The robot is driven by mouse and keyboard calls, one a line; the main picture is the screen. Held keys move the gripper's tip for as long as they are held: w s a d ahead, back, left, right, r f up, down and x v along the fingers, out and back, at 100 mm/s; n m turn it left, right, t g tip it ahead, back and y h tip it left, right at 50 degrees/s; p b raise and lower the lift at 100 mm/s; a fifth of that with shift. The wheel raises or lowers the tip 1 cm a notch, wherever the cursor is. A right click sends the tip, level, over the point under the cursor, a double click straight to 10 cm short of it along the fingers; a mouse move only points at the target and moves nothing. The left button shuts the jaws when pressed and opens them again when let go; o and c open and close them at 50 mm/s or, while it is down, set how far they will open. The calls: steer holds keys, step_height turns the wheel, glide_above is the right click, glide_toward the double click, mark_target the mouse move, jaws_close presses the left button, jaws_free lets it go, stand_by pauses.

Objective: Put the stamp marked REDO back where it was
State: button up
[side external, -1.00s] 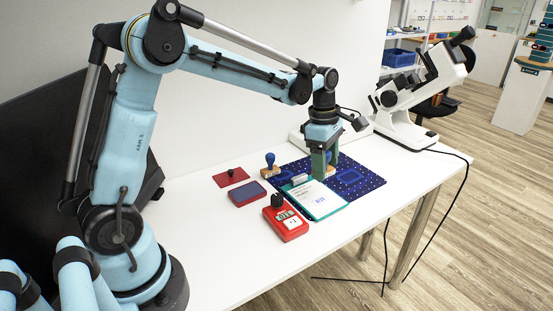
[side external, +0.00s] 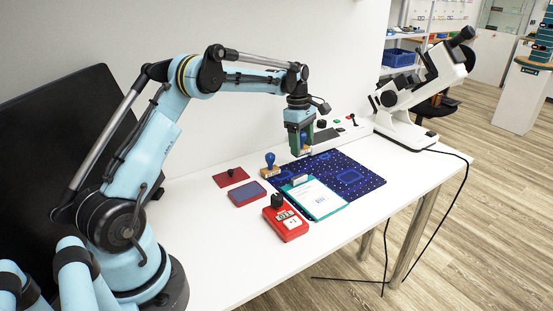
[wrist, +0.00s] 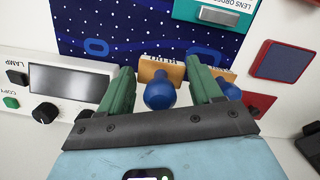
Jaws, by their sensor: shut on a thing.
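My gripper (side external: 301,145) is shut on a stamp with a blue knob (wrist: 160,95) and a wooden block, between the green fingers in the wrist view. The block's lettering is upside down there and hard to read. In the side view this stamp (side external: 306,151) is mostly hidden by the fingers, near the back-left edge of the dark blue mat (side external: 365,181). I cannot tell whether it touches the surface. A second blue-knobbed stamp (side external: 270,164) stands left of the mat; it is partly behind the right finger in the wrist view (wrist: 229,91).
The clipboard (side external: 318,199) lies on the mat. A blue ink pad (side external: 247,193), a red sheet (side external: 230,177) and a red counter device (side external: 287,223) are to the left and front. A console with screen and knobs (wrist: 68,82) is behind. A white microscope-like instrument (side external: 410,95) stands right.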

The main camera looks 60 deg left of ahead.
steer(key=shift+a+f, duration=0.4)
steer(key=shift+f, duration=1.85)
steer(key=shift+f, duration=0.1)
steer(key=o, duration=0.9)
steer(key=shift+c, duration=0.2)
